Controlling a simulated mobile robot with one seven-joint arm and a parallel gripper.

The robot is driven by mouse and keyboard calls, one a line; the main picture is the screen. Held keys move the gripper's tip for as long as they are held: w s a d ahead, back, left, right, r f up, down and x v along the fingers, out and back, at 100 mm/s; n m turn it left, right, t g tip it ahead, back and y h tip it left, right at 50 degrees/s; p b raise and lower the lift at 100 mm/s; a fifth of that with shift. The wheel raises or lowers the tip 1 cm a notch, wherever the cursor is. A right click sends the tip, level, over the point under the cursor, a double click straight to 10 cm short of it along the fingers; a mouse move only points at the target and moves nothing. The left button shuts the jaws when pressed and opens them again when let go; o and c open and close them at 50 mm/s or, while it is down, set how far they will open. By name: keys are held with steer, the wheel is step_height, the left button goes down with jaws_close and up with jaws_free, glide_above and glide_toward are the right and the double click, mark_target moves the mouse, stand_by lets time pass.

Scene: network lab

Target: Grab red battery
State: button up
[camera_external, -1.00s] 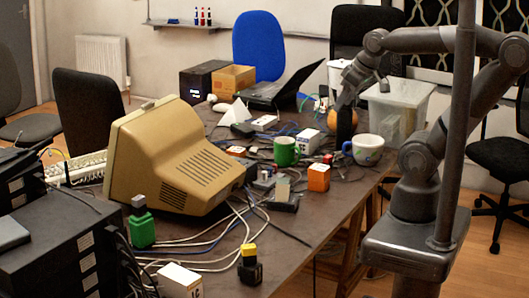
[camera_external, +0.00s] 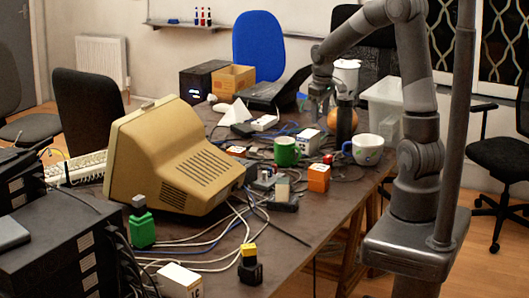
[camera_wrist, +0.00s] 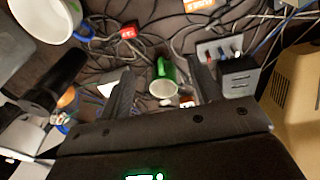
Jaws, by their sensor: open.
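A small red block (camera_external: 328,158), likely the red battery, lies on the table between the green mug (camera_external: 286,152) and the white mug (camera_external: 366,149). In the wrist view the red block (camera_wrist: 130,33) lies among dark cables, ahead of the left finger. My gripper (camera_external: 319,98) is high over the table, beyond the mugs and apart from the red block. In the wrist view my gripper (camera_wrist: 162,68) has its fingers spread and empty. The green mug (camera_wrist: 163,82) shows below, between the fingers.
A dark bottle (camera_external: 346,118) and an orange ball (camera_external: 352,119) stand behind the white mug. An orange-and-white cube (camera_external: 318,178) lies in front of the red block. A beige monitor (camera_external: 172,150) stands at left. Cables cover much of the middle; the near right tabletop is clearer.

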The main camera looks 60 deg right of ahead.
steer(key=d+f+g+y, duration=0.1)
steer(key=d+f, duration=0.7)
steer(key=f, duration=0.1)
glide_above(328, 156)
steer(key=f, duration=0.5)
steer(key=shift+w+a, duration=0.15)
steer(key=shift+w, duration=0.1)
steer(key=shift+s+d+f, duration=0.1)
steer(key=shift+d+f, duration=0.05)
steer(key=shift+f, duration=1.3)
steer(key=shift+s+d+f, duration=0.1)
steer(key=shift+f, duration=1.35)
steer(key=shift+c, duration=0.5)
steer(key=c, duration=1)
steer(key=shift+r, duration=0.1)
